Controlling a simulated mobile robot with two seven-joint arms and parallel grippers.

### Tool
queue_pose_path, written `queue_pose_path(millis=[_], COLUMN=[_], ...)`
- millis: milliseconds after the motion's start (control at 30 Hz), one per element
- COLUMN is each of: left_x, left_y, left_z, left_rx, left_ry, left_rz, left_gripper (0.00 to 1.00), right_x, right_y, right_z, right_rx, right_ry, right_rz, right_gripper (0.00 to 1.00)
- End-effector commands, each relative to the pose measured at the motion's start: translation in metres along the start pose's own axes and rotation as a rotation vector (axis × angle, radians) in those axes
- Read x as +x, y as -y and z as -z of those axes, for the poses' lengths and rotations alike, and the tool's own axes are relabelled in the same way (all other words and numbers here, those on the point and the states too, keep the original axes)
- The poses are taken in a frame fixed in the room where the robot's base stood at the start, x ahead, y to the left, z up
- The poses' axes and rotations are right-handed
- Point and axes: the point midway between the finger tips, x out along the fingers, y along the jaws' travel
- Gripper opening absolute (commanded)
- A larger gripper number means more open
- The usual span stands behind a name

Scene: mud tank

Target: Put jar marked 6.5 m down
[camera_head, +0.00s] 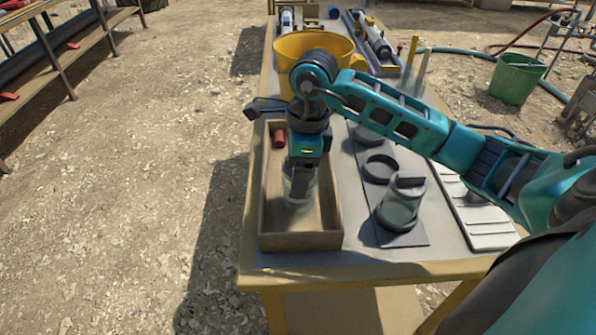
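My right gripper (299,188) reaches down into a wooden tray (300,241) on the table. It appears shut on a clear glass jar (299,199), which is upright. The fingers cover part of the jar. No mark can be read on it, and whether its base touches the tray floor cannot be told. My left gripper is not in view.
A reddish-brown cylinder (278,136) lies at the tray's back. Empty dark rings (380,168) are on the board. A white slotted panel (486,229) lies at right. A yellow tub (311,46) stands behind the tray. A green bucket (516,79) is on the ground.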

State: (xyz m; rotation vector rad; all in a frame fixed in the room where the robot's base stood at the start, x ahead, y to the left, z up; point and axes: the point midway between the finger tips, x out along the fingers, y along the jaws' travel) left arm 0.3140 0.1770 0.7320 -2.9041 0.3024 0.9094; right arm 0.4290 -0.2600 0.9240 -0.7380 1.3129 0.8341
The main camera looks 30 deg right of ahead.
Motion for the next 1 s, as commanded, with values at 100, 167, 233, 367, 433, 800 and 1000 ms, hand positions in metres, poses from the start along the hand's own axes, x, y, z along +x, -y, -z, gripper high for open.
queue_pose_path(millis=[100, 167, 233, 367, 433, 800, 1000], left_x=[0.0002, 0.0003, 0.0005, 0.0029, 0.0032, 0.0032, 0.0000], left_y=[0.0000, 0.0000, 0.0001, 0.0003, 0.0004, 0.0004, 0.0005], left_z=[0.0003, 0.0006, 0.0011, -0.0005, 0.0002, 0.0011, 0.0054], left_rx=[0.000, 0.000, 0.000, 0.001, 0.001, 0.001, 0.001], left_ry=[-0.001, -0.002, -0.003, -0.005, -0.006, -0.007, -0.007], left_rz=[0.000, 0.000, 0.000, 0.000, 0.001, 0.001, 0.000], left_gripper=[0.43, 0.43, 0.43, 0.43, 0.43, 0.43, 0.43], right_x=[0.0050, 0.0045, 0.0044, 0.0075, 0.0080, 0.0077, 0.0022], right_y=[0.0007, 0.0008, 0.0007, 0.0008, 0.0004, 0.0002, 0.0001], right_z=[0.0003, 0.0001, 0.0001, 0.0005, 0.0008, 0.0007, -0.0001], right_rx=[-0.001, -0.001, -0.001, -0.001, -0.001, -0.001, -0.001], right_ry=[0.003, 0.003, 0.003, 0.002, 0.001, 0.001, 0.002], right_rz=[0.003, 0.004, 0.004, 0.004, 0.002, 0.001, 0.001], right_gripper=[0.07, 0.07, 0.07, 0.07, 0.76, 0.98, 0.98])
